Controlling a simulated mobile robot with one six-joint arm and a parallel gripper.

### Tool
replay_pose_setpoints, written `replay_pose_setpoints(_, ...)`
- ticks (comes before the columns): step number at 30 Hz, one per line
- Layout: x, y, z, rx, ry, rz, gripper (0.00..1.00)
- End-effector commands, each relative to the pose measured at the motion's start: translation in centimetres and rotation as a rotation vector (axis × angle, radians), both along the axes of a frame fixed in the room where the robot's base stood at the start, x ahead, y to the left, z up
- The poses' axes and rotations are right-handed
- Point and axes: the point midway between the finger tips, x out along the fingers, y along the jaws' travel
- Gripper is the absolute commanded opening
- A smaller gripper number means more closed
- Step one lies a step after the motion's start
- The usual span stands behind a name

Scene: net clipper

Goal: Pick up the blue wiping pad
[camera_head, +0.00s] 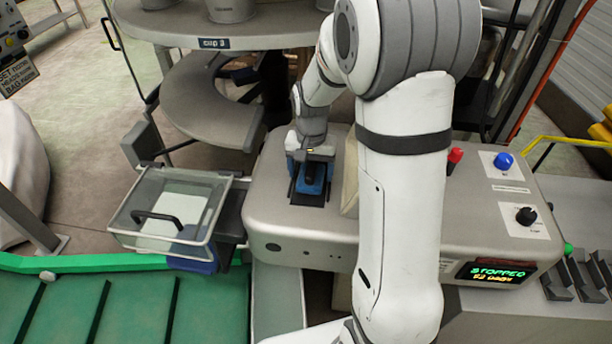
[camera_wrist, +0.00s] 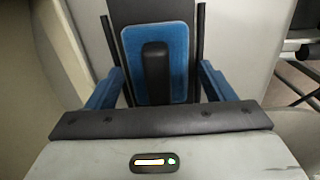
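The blue wiping pad (camera_head: 313,187) lies in a dark holder (camera_head: 307,200) on top of the grey machine housing. In the wrist view the pad (camera_wrist: 180,50) is a blue rounded rectangle with a black upright grip (camera_wrist: 156,72) along its middle. My gripper (camera_wrist: 159,76) is open, with one blue finger to the left and one to the right of the pad. The black grip stands between the fingers, with a visible gap on each side. In the head view my gripper (camera_head: 311,160) is right over the pad and partly hides it. I cannot tell whether any finger touches it.
Thin dark rails (camera_wrist: 200,40) flank the pad. A clear-lidded box (camera_head: 165,210) with a black handle is left of the housing. To the right are a red knob (camera_head: 455,155), a blue button (camera_head: 503,160) and a display (camera_head: 495,271) reading STOPPED. A round grey table is behind.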

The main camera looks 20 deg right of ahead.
Motion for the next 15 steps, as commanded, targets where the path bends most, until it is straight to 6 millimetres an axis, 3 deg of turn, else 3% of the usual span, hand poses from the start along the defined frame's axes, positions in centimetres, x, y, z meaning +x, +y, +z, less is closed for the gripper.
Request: replay_pose_setpoints(15,0.01,-0.05,0.04,0.0,-0.001,-0.001,0.35)
